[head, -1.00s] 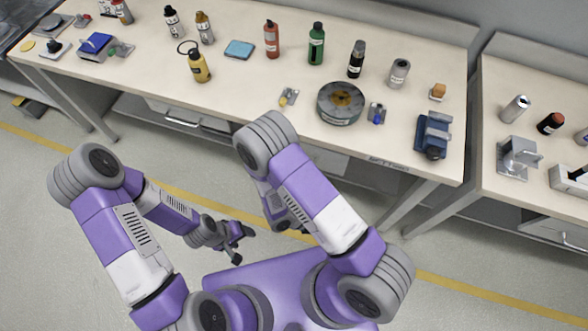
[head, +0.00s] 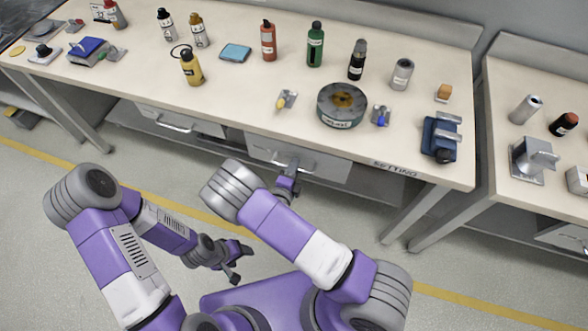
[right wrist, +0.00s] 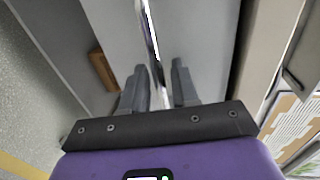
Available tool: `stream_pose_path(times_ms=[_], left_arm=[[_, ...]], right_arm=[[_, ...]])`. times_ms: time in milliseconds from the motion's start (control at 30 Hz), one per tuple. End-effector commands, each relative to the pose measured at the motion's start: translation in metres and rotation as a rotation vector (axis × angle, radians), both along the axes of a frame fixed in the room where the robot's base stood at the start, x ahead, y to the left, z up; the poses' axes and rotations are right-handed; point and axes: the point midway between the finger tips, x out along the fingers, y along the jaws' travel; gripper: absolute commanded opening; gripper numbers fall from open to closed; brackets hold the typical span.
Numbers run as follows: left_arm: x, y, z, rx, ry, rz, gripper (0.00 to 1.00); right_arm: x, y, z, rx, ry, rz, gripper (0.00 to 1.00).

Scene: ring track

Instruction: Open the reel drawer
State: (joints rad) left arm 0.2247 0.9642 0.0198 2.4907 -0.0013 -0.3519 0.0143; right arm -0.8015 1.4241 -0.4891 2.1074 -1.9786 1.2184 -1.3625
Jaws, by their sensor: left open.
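A grey drawer (head: 320,166) sits under the bench, below the round reel (head: 341,105); it looks closed. I cannot read a label on it. Its metal handle (head: 275,158) runs along its front. My right gripper (head: 289,180) is at this handle, partly hidden by my own arm in the head view. In the right wrist view the handle bar (right wrist: 150,25) runs between the two fingers of my right gripper (right wrist: 161,85). The fingers stand apart, with a gap beside the bar. My left gripper (head: 238,262) is open and empty, low over the floor, away from the bench.
A second drawer (head: 180,122) with a handle is further left under the bench. The benchtop (head: 225,85) holds several bottles, a blue vise-like tool (head: 440,138) and small clamps. Bench legs stand at right. Another bench (head: 500,90) is at right. The floor in front is clear.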

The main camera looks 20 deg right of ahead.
Motion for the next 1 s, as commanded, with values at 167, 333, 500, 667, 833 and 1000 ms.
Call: stream_pose_path(times_ms=[167,333,500,667,833,1000], left_arm=[[0.000,0.000,-0.001,0.000,0.000,0.000,0.63],[0.000,0.000,-0.001,0.000,0.000,0.000,0.63],[0.000,0.000,-0.001,0.000,0.000,0.000,0.63],[0.000,0.000,-0.001,0.000,0.000,0.000,0.63],[0.000,0.000,-0.001,0.000,0.000,0.000,0.63],[0.000,0.000,0.004,0.000,0.000,0.000,0.63]], right_arm=[[0.003,-0.002,0.000,0.000,0.000,0.000,0.29],[0.003,-0.002,0.000,0.001,0.000,-0.001,0.25],[0.003,-0.002,0.000,0.001,0.000,-0.001,0.00],[0.003,-0.002,0.000,0.001,0.000,-0.001,0.00],[0.002,-0.002,0.000,0.001,0.000,-0.001,0.00],[-0.007,0.004,0.000,0.001,0.002,-0.005,0.00]])
